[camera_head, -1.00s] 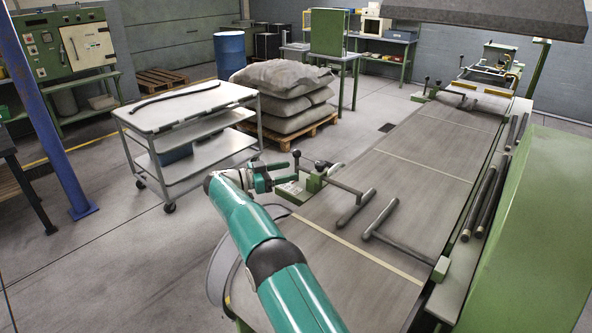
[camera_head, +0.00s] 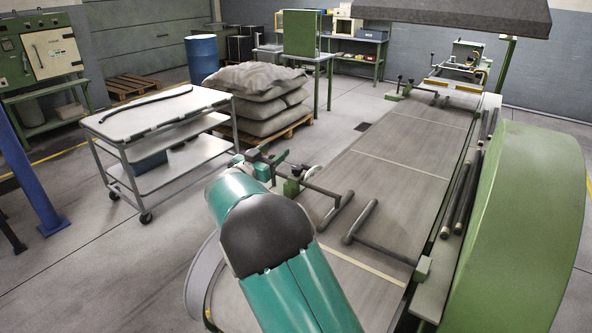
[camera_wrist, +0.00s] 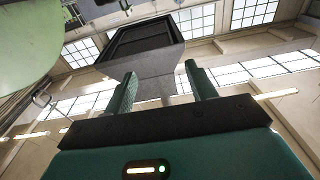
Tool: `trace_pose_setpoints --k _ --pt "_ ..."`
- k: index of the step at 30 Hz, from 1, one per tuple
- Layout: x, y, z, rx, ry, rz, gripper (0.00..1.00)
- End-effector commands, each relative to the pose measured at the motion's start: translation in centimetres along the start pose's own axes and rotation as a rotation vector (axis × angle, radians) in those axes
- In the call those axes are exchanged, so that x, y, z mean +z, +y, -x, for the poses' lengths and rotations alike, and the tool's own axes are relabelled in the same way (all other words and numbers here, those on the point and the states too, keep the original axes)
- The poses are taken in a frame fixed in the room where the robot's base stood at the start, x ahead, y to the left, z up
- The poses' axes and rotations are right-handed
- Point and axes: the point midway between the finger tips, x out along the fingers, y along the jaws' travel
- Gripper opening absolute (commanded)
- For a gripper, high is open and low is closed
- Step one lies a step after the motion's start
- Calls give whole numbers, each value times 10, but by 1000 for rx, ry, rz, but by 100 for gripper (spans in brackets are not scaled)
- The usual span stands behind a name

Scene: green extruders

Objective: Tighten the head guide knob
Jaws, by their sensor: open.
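The near guide bracket (camera_head: 291,188) is green and stands at the left edge of the conveyor bed, in the middle of the head view. A small dark knob (camera_head: 297,171) sits on top of it, with a pale round part (camera_head: 314,171) just right. My gripper (camera_head: 268,157) is beside the bracket on its left, partly hidden behind my teal arm. Whether it touches the lever there cannot be told. In the wrist view my gripper (camera_wrist: 160,75) is open and empty, its two green ridged fingers wide apart. No knob shows between them, only a dark hood and ceiling.
Guide bars (camera_head: 335,212) lie across the conveyor bed (camera_head: 400,180). A large green housing (camera_head: 530,220) stands right. A grey cart (camera_head: 155,115) and stacked sacks (camera_head: 260,80) stand behind left. A dark overhead hood (camera_head: 450,12) hangs at upper right. Floor left of the bed is open.

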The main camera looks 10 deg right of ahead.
Motion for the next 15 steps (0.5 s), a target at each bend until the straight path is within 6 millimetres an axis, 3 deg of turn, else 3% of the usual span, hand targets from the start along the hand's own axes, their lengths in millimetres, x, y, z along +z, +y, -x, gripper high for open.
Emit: trace_pose_setpoints --k 6,15 --pt "7 42 5 -85 -80 -2 56" --pt "27 50 9 -98 -99 1 56"
